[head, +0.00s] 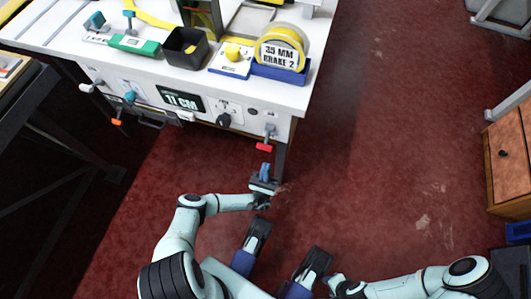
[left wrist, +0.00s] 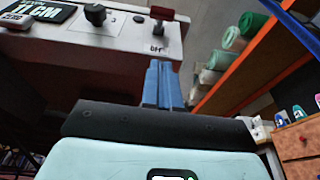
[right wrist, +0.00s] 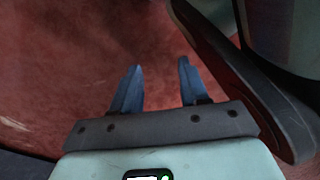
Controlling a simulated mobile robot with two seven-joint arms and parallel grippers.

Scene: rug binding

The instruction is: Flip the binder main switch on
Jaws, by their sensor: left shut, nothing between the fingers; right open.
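The binder table's white front panel (head: 200,103) carries a lever switch with a red handle (head: 264,147) at its right end, near the table corner. My right gripper (right wrist: 158,64) is open and empty, low over the red floor.
A black knob (head: 223,120) and an "11 CM" display (head: 180,98) lie left of the switch. An orange-tipped lever (head: 117,122) is farther left. A yellow roll (head: 283,47) stands on the table top. A wooden cabinet (head: 508,155) is at right; the floor between is clear.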

